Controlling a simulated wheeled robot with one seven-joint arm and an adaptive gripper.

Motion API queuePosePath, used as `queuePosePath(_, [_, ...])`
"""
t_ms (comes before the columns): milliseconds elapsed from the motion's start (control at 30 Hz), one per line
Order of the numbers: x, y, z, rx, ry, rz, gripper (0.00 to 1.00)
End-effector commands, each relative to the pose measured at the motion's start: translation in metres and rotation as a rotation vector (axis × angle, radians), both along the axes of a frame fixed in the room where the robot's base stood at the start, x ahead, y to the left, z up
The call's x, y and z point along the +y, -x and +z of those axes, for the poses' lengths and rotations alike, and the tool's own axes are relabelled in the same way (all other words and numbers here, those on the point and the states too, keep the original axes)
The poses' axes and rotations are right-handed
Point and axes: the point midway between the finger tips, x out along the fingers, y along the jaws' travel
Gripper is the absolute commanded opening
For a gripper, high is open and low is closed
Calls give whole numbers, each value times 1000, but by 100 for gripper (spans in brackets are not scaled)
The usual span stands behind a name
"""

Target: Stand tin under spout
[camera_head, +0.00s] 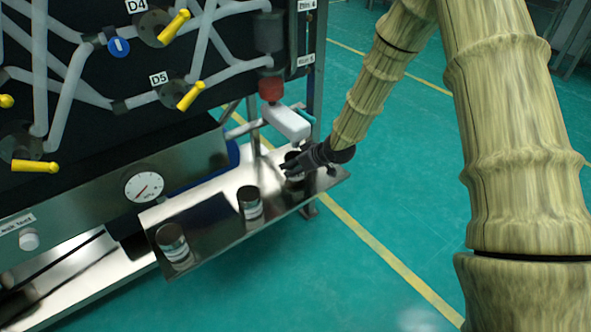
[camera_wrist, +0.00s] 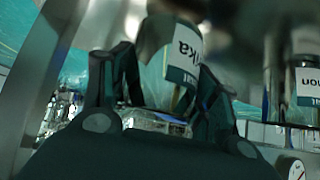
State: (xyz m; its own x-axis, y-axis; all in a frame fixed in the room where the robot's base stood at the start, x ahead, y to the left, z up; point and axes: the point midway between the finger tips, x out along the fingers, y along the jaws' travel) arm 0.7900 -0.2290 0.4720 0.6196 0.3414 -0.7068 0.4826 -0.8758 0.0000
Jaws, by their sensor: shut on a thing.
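My gripper (camera_head: 297,163) is at the far right end of a metal shelf, shut on a tin (camera_head: 293,172) with a dark top. In the wrist view my gripper's fingers (camera_wrist: 160,90) stand on both sides of this tin (camera_wrist: 181,62), whose white label shows "ika" upside down. In the head view my gripper partly hides the tin, and I cannot tell if it touches the shelf. A white block (camera_head: 287,122) below a red fitting (camera_head: 271,88) hangs on a grey pipe just above the tin; it may be the spout.
Two more dark-topped tins stand on the shelf (camera_head: 215,243): one in the middle (camera_head: 250,204) and one at the left (camera_head: 174,246). A panel with pipes, yellow handles (camera_head: 190,96) and a gauge (camera_head: 144,186) rises behind. Green floor (camera_head: 400,230) is clear at right.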

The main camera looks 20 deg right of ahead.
Motion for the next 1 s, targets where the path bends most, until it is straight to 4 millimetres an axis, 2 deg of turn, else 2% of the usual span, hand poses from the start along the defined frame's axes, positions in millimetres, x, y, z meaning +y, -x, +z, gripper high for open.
queuePosePath(33, [0,0,-12,3,1,0,32])
queuePosePath(100, [0,1,-16,2,0,1,32])
queuePosePath(500, [0,0,-17,1,0,1,32])
queuePosePath(533, [0,0,-18,1,1,1,62])
queuePosePath(633, [0,0,-17,1,1,1,80])
queuePosePath(1000, [0,0,-17,0,1,1,82])
